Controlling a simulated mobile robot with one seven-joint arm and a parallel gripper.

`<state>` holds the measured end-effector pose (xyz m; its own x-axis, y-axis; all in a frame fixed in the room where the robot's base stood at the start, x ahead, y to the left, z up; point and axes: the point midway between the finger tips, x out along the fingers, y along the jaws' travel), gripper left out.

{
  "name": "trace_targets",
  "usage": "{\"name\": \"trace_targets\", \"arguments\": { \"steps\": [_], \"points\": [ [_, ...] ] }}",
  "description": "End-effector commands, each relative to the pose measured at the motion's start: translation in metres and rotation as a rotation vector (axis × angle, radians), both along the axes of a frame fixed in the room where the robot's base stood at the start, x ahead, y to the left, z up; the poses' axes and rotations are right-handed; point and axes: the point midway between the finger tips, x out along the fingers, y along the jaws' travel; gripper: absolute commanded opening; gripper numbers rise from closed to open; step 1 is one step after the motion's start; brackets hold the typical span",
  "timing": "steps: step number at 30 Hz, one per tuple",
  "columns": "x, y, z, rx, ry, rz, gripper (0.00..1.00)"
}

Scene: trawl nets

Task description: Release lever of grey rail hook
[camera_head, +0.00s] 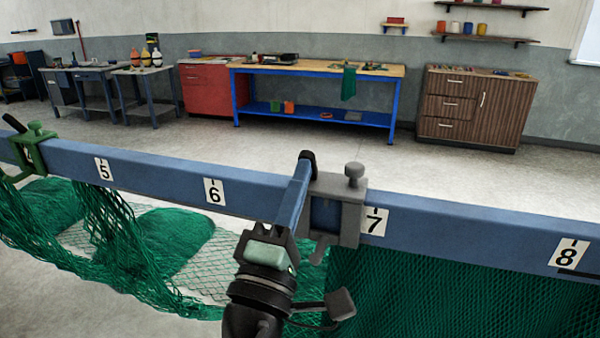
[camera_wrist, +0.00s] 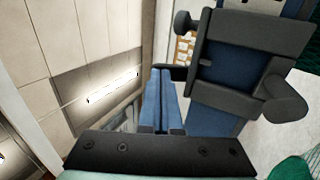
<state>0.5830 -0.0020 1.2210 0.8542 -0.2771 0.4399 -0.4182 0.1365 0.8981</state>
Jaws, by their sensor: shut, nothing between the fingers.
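The grey rail hook (camera_head: 350,208) is clamped over the blue rail just left of the "7" label. It has a round knob (camera_head: 354,173) on top and a curved lower end. In the wrist view the hook (camera_wrist: 245,55) is dark grey, with the knob (camera_wrist: 183,22) at its left and a rounded piece (camera_wrist: 283,100) at its right. My gripper (camera_head: 307,157) is shut and empty, its blue fingers reaching up beside the hook's left side. In the wrist view my gripper (camera_wrist: 163,72) ends near a small dark edge beside the hook. I cannot tell whether they touch or which part is the lever.
The blue rail (camera_head: 470,232) crosses the whole head view. Green netting (camera_head: 420,295) hangs below it. A green hook (camera_head: 32,147) grips the rail at far left. Workbenches (camera_head: 320,68) and a wooden cabinet (camera_head: 475,105) stand at the back wall, beyond clear floor.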

Motion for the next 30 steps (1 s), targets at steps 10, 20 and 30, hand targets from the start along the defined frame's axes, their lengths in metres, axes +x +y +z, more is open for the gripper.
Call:
{"name": "trace_targets", "arguments": {
  "steps": [10,20,30],
  "points": [
    [0.001,0.0,0.005,0.013,0.037,0.0,0.0],
    [0.002,-0.001,0.015,0.038,0.116,0.0,0.0],
    [0.007,-0.002,0.027,0.091,0.282,0.0,0.0]
  ]
}}
